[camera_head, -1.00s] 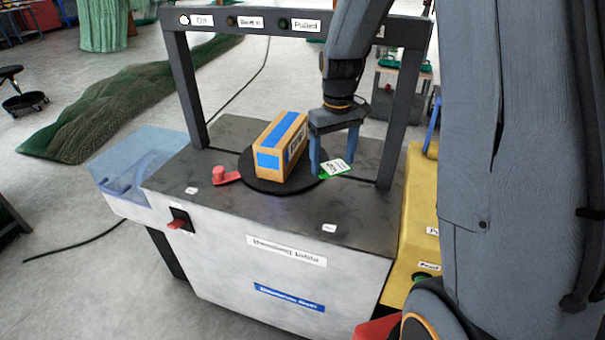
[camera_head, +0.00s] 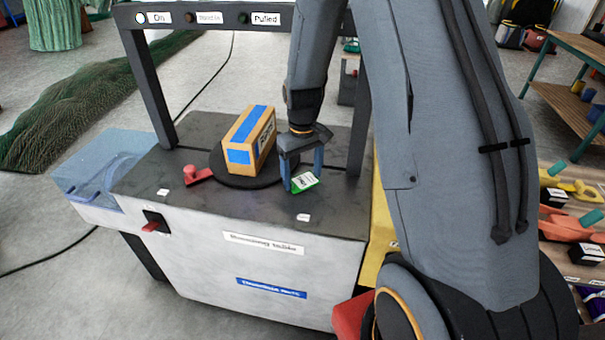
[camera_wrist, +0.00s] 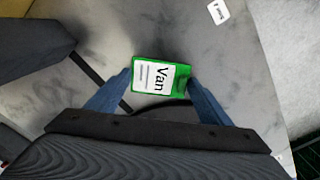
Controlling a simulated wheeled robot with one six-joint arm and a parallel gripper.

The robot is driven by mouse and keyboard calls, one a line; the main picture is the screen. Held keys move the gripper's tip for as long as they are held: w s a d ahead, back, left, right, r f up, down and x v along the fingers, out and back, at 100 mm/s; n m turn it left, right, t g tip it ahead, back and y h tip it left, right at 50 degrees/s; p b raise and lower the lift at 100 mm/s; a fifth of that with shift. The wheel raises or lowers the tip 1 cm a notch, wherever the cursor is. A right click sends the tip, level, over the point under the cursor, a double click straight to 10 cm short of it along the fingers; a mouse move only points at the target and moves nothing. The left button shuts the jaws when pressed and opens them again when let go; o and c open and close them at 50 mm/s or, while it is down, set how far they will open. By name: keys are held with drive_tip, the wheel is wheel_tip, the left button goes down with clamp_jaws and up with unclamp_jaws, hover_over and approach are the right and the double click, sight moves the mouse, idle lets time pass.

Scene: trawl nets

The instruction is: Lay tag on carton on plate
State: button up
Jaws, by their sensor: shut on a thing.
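The green tag (camera_head: 304,182) has a white label, which reads "Van" in the wrist view (camera_wrist: 155,77). My gripper (camera_head: 304,180) is shut on the tag and holds it over the grey tabletop, to the right of the plate. In the wrist view the blue fingers (camera_wrist: 160,82) stand at either side of the tag. The brown carton (camera_head: 250,138) with blue tape on its top and end stands on the round black plate (camera_head: 222,172). The carton is left of my gripper and apart from it.
A dark frame (camera_head: 235,18) with lamps and labels arches over the table (camera_head: 130,180). A red handle (camera_head: 196,175) lies left of the plate. A clear blue tray (camera_head: 95,170) juts from the left side. A yellow cabinet (camera_head: 383,215) adjoins the right side.

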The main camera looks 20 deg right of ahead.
drive_tip(key=shift+f, duration=0.2)
drive_tip(key=o, duration=1)
drive_tip(key=shift+r, duration=0.1)
